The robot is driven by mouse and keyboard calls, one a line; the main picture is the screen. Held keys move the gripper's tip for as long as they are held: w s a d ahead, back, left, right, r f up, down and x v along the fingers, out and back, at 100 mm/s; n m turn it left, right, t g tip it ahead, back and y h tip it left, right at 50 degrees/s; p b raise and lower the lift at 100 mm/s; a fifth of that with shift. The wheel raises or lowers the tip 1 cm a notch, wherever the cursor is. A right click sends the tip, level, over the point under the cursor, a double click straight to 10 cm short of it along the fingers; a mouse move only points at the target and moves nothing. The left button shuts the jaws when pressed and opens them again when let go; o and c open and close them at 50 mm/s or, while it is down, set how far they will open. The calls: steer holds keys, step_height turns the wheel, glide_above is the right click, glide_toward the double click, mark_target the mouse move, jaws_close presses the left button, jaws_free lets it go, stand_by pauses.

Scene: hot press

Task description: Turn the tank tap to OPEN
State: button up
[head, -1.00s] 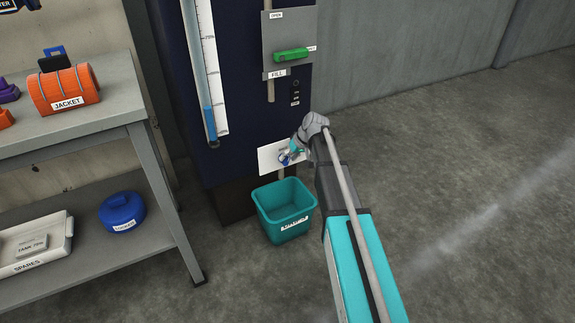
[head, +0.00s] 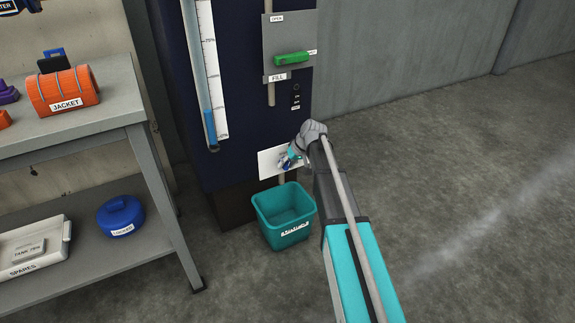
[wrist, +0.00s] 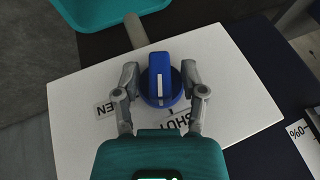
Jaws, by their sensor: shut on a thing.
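The blue tank tap (wrist: 160,85) is a round knob with a raised grip bar and a white line. It sits on a white plate (wrist: 85,90), low on the dark blue tank. My gripper (wrist: 160,76) has one finger on each side of the bar and is shut on it. The bar points roughly straight up and down in the wrist view. A label reading SHUT (wrist: 190,126) lies below the tap, partly hidden. Another label (wrist: 104,107), mostly hidden, is at left below it. In the head view, my gripper (head: 291,160) largely covers the tap.
A teal bucket (head: 284,228) stands on the floor below the tap's spout. A green FILL lever (head: 291,59) is above on the tank, beside a level gauge (head: 209,90). A shelf table (head: 95,125) with several items stands at left. The floor at right is clear.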

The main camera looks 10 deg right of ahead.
steer(key=shift+d, duration=0.1)
steer(key=shift+f+y+b, duration=0.1)
steer(key=shift+y+b, duration=0.25)
steer(key=shift+y, duration=0.05)
steer(key=shift+w+d+f+y+b, duration=0.1)
steer(key=shift+y+b, duration=0.3)
steer(key=shift+b, duration=0.05)
steer(key=m+g+y+b, duration=0.1)
steer(key=y+b, duration=0.1)
steer(key=b, duration=0.1)
steer(key=shift+f+y, duration=0.15)
steer(key=shift+y, duration=0.25)
steer(key=shift+m+y+b, duration=0.3)
steer(key=shift+y+b, duration=0.6)
steer(key=shift+b, duration=0.15)
steer(key=shift+g+y+b, duration=0.3)
steer(key=shift+y+b, duration=0.1)
steer(key=shift+b, duration=0.05)
steer(key=shift+r, duration=0.25)
